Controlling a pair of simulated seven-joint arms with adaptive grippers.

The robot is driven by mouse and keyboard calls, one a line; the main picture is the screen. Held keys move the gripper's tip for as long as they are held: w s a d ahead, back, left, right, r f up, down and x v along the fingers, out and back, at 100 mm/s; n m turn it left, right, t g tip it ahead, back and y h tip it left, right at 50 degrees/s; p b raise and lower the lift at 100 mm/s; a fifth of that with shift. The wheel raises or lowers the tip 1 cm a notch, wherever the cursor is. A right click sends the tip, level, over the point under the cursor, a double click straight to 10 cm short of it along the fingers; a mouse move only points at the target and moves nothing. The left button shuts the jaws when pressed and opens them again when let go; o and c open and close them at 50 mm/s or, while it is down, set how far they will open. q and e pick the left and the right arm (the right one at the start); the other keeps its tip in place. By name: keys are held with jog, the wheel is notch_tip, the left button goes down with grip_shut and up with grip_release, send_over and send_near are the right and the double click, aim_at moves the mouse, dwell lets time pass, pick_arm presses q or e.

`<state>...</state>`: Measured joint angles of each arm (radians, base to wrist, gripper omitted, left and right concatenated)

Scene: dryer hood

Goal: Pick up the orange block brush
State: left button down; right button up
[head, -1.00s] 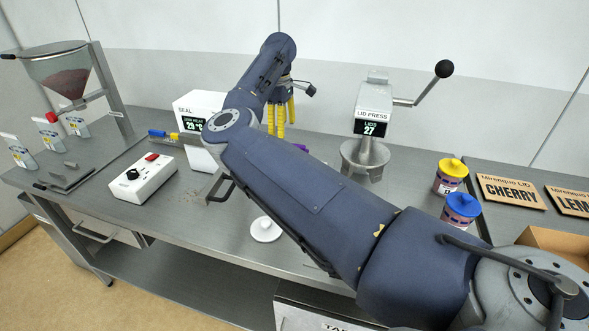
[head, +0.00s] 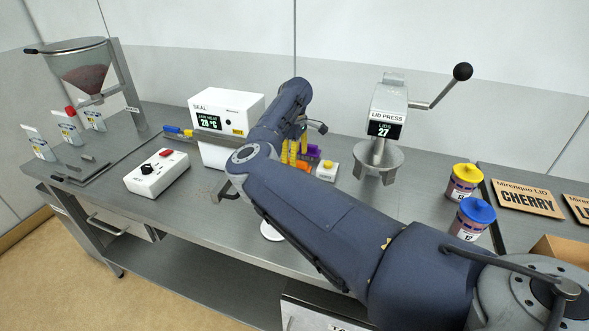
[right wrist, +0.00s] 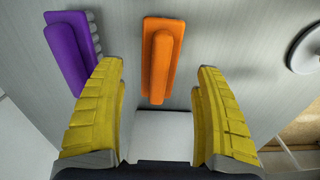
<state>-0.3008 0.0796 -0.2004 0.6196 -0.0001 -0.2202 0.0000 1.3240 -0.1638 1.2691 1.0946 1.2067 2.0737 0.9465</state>
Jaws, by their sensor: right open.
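The orange block brush (right wrist: 160,62) lies on the steel table in the right wrist view, lengthwise between the fingers of my right gripper (right wrist: 160,68). The gripper's yellow ribbed fingers are open, one on each side, with a gap to the brush on both sides. In the head view my right gripper (head: 294,152) points down beside the sealing machine, and part of the orange brush (head: 303,165) shows by the fingers. A purple brush (right wrist: 68,48) with pale bristles lies to the left of the orange one. My left gripper is not in view.
The white sealing machine (head: 228,118) stands close on the left. A white round disc (right wrist: 306,50) lies on the table. Yellow- and blue-lidded jars (head: 463,182) stand farther right.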

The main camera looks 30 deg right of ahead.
jog(key=shift+w+f, duration=0.1)
jog(key=shift+f, duration=2.5)
jog(key=c, duration=1.3)
